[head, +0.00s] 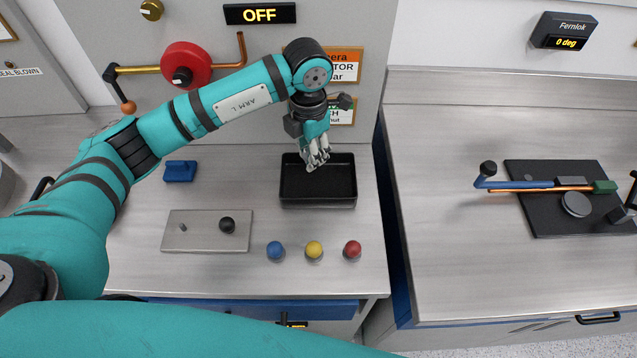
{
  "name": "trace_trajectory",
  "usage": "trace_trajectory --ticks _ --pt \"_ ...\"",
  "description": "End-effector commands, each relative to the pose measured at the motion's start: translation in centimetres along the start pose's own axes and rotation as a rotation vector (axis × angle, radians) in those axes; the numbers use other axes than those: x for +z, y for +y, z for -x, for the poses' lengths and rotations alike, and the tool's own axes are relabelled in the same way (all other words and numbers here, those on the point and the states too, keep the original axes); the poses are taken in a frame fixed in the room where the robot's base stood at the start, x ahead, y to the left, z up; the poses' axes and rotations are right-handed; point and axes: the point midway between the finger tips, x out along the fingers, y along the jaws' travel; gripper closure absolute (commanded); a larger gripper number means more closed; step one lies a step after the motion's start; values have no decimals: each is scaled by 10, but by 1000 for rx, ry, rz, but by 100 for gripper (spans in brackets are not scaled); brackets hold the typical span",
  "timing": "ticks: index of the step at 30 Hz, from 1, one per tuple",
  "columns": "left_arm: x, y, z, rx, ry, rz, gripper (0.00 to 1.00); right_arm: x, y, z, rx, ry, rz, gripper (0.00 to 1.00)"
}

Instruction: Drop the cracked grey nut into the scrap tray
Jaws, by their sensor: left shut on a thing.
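The black scrap tray (318,204) sits on the bench at the back, below the wall panel. My left gripper (316,166) points down over the back part of the tray. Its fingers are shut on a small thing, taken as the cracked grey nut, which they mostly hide. I cannot make out a crack. The part of the tray floor that shows looks empty. My right gripper is out of view.
A metal plate (205,245) with a small grey stub and a black knob (227,225) lies left of the tray. A blue block (180,171) is behind it. Blue (275,250), yellow (314,250) and red (352,249) balls stand in front. A gap separates the right bench.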

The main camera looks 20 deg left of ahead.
Motion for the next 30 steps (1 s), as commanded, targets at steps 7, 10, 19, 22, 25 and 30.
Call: trace_trajectory --ticks 7,10,19,22,25,30 --pt "0 0 0 0 -1 0 73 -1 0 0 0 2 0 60" --pt "0 0 0 0 -1 0 60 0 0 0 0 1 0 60" --pt "0 0 0 0 -1 0 48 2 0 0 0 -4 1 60" --pt "0 0 2 0 -2 0 48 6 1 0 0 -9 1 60" --pt "1 0 12 1 -4 -1 48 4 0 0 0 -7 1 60" --pt "1 1 46 2 -6 -1 48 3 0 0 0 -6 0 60"
